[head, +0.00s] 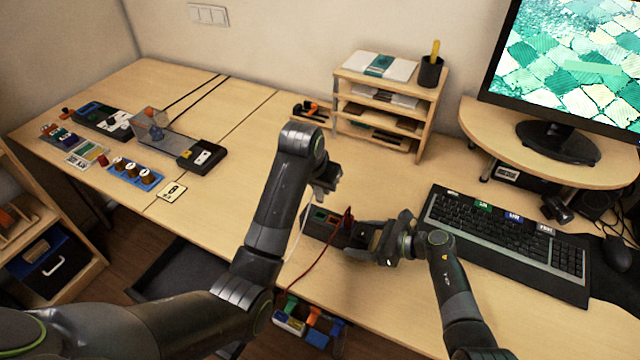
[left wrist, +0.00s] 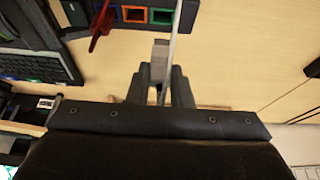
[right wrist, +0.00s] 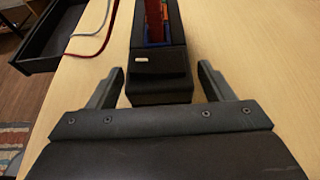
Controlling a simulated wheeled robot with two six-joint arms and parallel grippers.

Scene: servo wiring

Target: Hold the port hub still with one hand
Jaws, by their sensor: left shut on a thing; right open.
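The port hub (head: 318,227) is a dark oblong box near the table's front edge. Its green and orange-rimmed ports (left wrist: 133,14) show in the left wrist view. A red plug (head: 348,216) with a red cable stands at its right end. My right gripper (head: 364,242) is open at that end; in the right wrist view its fingers (right wrist: 161,70) lie either side of the hub's end (right wrist: 160,85), with gaps visible. My left gripper (head: 328,182) is above the hub, shut on a grey plug (left wrist: 160,62) with a white cable (left wrist: 174,30).
A keyboard (head: 505,240) lies close to the right of my right gripper. A wooden shelf rack (head: 385,100) stands behind.

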